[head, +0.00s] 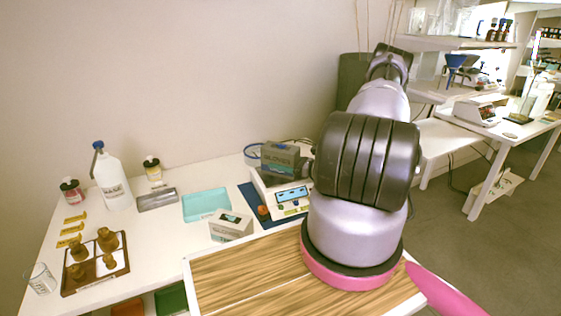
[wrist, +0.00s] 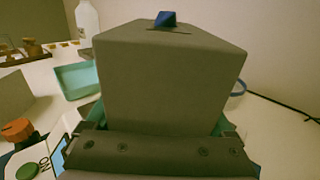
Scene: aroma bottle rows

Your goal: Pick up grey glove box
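The grey glove box (head: 281,160) is upright at the back of the white table, just above or behind the white device in the head view. It fills the middle of the wrist view (wrist: 165,85), with a blue tip showing from the slot on its top. My gripper (wrist: 160,130) is at the box's near side, its fingers along the box's left and right sides with no clear gap, so it looks shut on the box. In the head view my arm hides most of the gripper. I cannot tell if the box's underside is clear of what is below.
The white device (head: 285,202) with knobs stands on a blue mat below the box. A white carton (head: 231,226) and a turquoise tray (head: 206,204) lie to the left. Farther left are a white bottle (head: 112,178) and a wooden rack (head: 96,263) with brown bottles. The wooden surface (head: 245,270) is clear.

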